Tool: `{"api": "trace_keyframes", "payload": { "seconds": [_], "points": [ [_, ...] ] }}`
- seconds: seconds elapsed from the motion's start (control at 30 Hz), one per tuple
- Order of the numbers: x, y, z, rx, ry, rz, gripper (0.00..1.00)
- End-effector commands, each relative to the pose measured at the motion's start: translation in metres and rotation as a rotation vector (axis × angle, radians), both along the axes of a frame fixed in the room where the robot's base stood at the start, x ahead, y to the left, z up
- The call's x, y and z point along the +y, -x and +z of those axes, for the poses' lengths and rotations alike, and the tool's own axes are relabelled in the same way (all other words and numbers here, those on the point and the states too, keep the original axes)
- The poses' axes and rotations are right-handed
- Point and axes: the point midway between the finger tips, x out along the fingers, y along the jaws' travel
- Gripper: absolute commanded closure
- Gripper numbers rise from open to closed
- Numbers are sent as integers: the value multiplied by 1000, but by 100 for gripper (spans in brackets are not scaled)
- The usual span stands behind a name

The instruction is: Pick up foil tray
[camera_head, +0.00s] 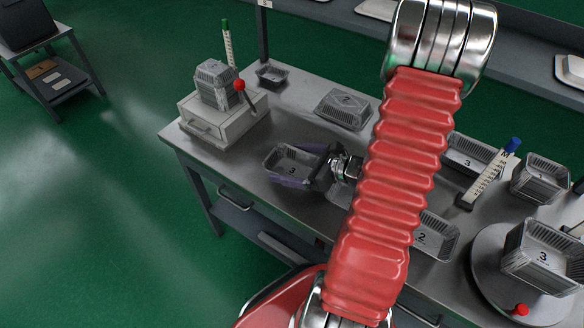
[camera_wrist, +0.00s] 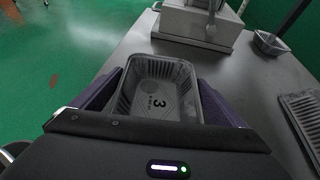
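A grey foil tray (camera_head: 280,157) marked 3 is near the front edge of the steel table, left of my arm. In the wrist view the tray (camera_wrist: 160,68) lies between the two purple fingers of my gripper (camera_wrist: 161,78), one along each long side. The fingers are very close to its walls; I cannot tell whether they press on it. In the head view my gripper (camera_head: 304,166) reaches the tray from the right. The tray's near end is hidden behind the gripper body. It looks empty, and I cannot tell whether it rests on the table.
A grey box (camera_head: 207,130) with a red-knobbed lever and stacked trays (camera_head: 216,84) stands to the left. A small dark tray (camera_head: 271,74) and an upside-down tray (camera_head: 343,108) lie behind. More trays, such as one marked 2 (camera_head: 436,238), and a round turntable (camera_head: 490,287) are at the right.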

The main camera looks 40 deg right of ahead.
Motion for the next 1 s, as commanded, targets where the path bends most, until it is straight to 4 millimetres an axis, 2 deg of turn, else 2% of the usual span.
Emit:
{"api": "trace_keyframes", "payload": {
  "seconds": [0.07, 0.33, 0.73, 1.0],
  "points": [
    [0, 0, 0, 0, 0, 0, 12],
    [0, 0, 0, 0, 0, 0, 31],
    [0, 0, 4, 0, 0, 0, 32],
    [0, 0, 27, -3, 3, 1, 32]
  ]
}}
